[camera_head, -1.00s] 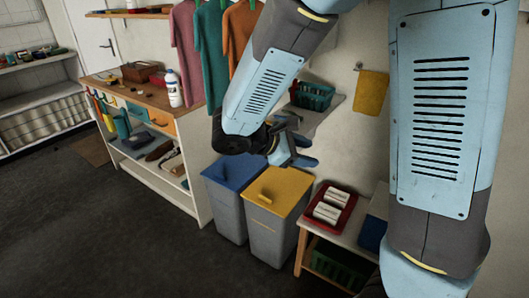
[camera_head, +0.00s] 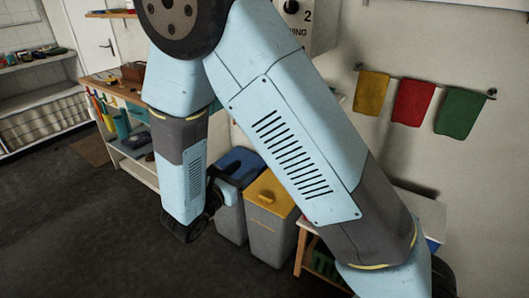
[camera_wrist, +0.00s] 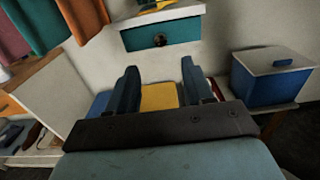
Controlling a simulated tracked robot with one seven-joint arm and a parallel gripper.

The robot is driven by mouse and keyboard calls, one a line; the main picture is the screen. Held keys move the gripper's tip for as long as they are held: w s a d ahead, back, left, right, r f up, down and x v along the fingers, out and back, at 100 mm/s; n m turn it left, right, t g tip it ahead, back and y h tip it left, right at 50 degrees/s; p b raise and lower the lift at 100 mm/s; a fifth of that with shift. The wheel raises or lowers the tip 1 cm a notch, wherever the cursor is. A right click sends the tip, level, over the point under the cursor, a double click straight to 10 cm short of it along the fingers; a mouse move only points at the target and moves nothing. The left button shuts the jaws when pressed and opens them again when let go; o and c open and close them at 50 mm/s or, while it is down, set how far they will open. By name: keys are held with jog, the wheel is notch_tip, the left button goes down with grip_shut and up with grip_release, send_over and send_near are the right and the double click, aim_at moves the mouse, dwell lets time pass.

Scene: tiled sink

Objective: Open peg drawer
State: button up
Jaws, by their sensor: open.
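In the wrist view, a teal drawer front (camera_wrist: 160,34) with a small dark round knob or hole sits under a white wall shelf. It looks closed, and I take it for the peg drawer. My gripper (camera_wrist: 160,76) is open, its two dark blue fingers apart and empty. The drawer front is beyond the fingertips, toward the top of the picture, with a gap between. In the head view, my arm hides the drawer and most of my gripper.
A yellow-lidded bin (camera_head: 272,196) and a blue-lidded bin (camera_head: 240,165) stand below. A blue box with a white lid (camera_wrist: 272,78) is at right in the wrist view. Yellow, red and green cloths (camera_head: 412,102) hang on a wall rail.

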jog(key=x, duration=1.1)
jog(key=shift+w+d, duration=0.25)
jog(key=shift+c, duration=0.3)
grip_shut()
